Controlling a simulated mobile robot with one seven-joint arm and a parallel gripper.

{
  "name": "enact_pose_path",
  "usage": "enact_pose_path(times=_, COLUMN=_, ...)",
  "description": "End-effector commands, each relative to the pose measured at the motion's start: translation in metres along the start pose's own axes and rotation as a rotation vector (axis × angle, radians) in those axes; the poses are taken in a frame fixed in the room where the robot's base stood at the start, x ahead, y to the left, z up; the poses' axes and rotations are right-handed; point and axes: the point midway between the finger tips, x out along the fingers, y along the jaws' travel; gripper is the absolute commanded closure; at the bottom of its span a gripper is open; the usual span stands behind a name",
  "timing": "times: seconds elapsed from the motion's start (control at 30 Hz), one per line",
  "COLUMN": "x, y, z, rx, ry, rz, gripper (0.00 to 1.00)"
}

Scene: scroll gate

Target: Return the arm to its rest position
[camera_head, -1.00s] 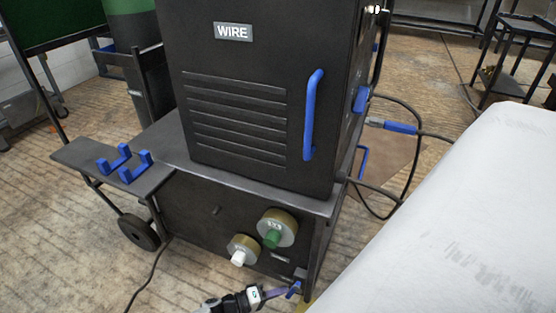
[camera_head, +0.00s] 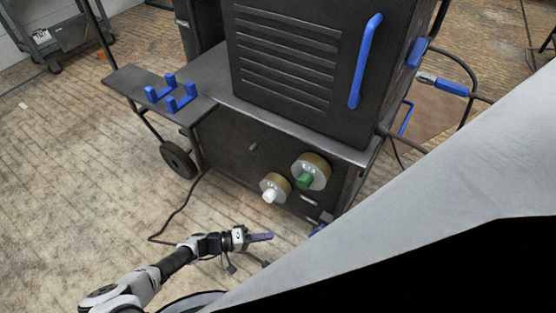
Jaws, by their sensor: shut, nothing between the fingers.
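My arm (camera_head: 172,264) reaches in from the lower left of the head view, low over the floor. My gripper (camera_head: 262,237) is at its end, pointing right, with its purple fingers together and nothing between them. It is apart from the black welding machine's cart (camera_head: 225,150), in front of and below the two round connectors. The brownish connector with the green centre (camera_head: 312,172) and the one with the white centre (camera_head: 274,188) are on the cart's front.
A black cabinet with a blue handle (camera_head: 365,62) stands on the cart. A side shelf carries a blue bracket (camera_head: 172,92). A cable (camera_head: 177,212) runs along the floor. A large grey-white surface (camera_head: 450,170) fills the right. Floor at the left (camera_head: 70,190) is clear.

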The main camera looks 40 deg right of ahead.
Motion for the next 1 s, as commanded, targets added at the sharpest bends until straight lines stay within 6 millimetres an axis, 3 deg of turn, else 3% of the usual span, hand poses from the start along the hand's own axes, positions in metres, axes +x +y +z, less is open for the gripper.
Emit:
enact_pose_path(times=0.33, x=-0.008, y=0.001, z=0.0, rx=0.0, ry=0.001, rz=0.0, gripper=1.0)
enact_pose_path(times=0.47, x=-0.011, y=0.015, z=-0.003, rx=0.0, ry=0.001, rz=0.0, gripper=1.0)
enact_pose_path(times=1.0, x=-0.037, y=0.174, z=-0.029, rx=0.0, ry=0.001, rz=-0.001, gripper=1.0)
